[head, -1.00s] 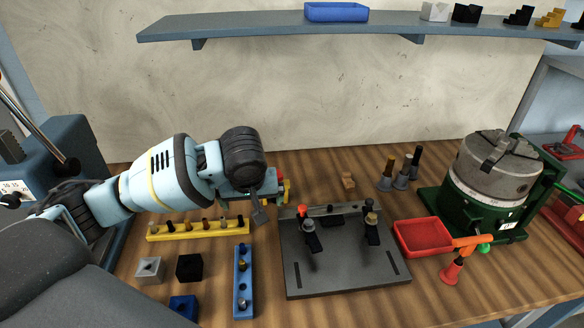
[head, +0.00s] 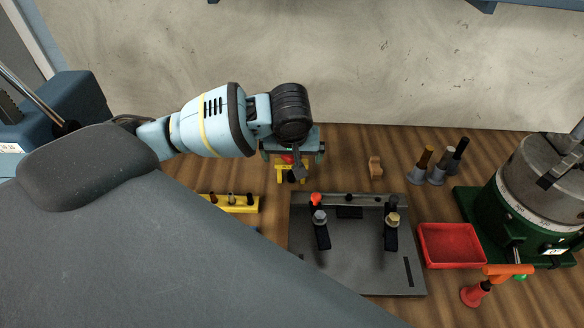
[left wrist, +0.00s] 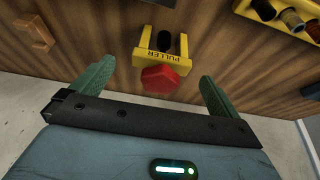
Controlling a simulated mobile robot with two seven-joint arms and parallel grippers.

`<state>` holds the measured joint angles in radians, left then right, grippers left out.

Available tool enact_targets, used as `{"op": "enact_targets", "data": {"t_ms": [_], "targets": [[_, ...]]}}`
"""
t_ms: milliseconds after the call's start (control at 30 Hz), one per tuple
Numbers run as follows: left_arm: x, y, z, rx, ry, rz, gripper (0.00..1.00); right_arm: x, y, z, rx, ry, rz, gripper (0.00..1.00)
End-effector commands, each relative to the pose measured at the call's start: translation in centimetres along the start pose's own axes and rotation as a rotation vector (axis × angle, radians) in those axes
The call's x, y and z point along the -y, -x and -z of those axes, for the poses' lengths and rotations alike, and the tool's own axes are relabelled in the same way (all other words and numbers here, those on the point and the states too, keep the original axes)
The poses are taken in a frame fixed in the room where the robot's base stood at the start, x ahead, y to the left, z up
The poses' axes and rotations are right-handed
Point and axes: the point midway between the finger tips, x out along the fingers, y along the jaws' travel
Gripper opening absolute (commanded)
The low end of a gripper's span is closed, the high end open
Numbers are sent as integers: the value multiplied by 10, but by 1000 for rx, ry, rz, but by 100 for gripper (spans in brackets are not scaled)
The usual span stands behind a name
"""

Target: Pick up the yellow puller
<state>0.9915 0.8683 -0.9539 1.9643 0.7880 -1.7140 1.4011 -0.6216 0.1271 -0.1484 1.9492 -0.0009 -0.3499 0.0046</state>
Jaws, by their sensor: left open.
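The yellow puller (left wrist: 161,57), with a red hexagonal knob (left wrist: 161,79) and the word PULLER on its bar, stands on the wooden bench in the left wrist view. In the head view the puller (head: 291,174) shows partly, just below my left gripper (head: 291,157), which hides some of it. In the left wrist view the two green fingers of my left gripper (left wrist: 152,88) are spread apart, one on each side of the red knob. The fingers hold nothing. Whether they touch the puller cannot be told. My right gripper is not in view.
A dark fixture plate (head: 350,270) with clamps lies in front of the puller. A yellow rail (head: 245,203) with holders is to its left. A small wooden block (head: 375,167) and a red tray (head: 450,245) are to the right.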

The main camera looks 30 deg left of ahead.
Motion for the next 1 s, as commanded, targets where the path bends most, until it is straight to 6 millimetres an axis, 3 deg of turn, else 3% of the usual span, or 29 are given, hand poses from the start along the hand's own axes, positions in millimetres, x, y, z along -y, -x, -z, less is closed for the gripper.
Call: {"op": "enact_targets", "data": {"t_ms": [167,500,800,1000], "targets": [[1,-6,-1,0,0,3,100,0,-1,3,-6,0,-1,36],[3,-47,-3,-2,1,1,100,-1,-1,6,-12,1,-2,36],[3,-52,-4,-2,0,-1,100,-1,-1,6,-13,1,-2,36],[3,-52,-4,-2,0,-1,74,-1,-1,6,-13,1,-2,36]]}}
